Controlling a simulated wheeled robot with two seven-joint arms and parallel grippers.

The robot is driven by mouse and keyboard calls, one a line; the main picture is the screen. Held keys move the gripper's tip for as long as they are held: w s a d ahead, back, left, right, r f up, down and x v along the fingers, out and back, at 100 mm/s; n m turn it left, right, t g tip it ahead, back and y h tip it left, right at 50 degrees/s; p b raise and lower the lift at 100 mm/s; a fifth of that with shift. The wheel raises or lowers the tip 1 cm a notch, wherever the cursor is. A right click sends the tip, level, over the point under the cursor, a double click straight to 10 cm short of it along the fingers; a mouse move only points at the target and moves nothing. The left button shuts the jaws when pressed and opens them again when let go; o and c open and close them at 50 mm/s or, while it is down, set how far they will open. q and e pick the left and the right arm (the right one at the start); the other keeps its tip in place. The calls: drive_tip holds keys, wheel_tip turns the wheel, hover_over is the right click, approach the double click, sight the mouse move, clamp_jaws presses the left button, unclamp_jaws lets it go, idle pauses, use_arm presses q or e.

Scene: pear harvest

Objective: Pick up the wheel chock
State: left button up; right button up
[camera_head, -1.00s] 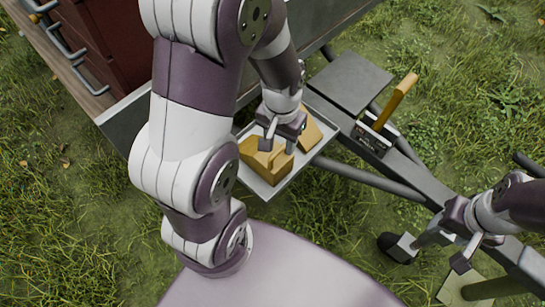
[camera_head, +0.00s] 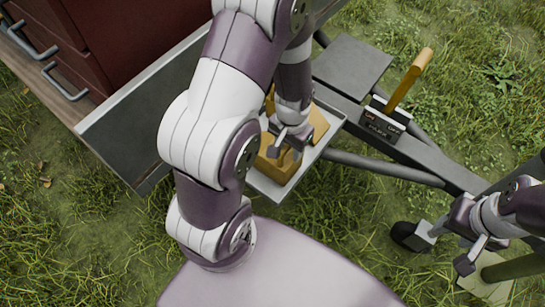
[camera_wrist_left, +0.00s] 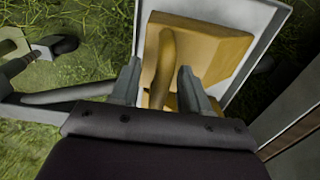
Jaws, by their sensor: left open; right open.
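A yellow wheel chock (camera_head: 272,168) sits in the light grey tray (camera_head: 283,190) on the trailer frame. A second yellow piece (camera_head: 320,122) lies behind it in the tray, partly hidden by my arm. My left gripper (camera_head: 287,150) is open, down over the front chock. In the left wrist view, a yellow block (camera_wrist_left: 215,48) fills the tray, and its raised curved handle (camera_wrist_left: 166,58) stands between my two open fingers, with a gap visible at the right finger. The lower end is hidden by my gripper. My right gripper (camera_head: 470,252) is open and empty at the right.
A lever with a yellow handle (camera_head: 410,78) stands on the trailer drawbar behind the tray. A flat grey plate (camera_head: 352,72) is beside it. A dark red cabinet (camera_head: 115,40) stands on the trailer at left. A black wheel (camera_head: 408,236) is near my right gripper. Grass surrounds everything.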

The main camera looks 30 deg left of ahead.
use_arm(q)
drive_tip(key=shift+f, duration=0.6)
drive_tip(key=shift+r, duration=0.1)
drive_tip(key=shift+c, duration=0.3)
clamp_jaws()
idle(0.5)
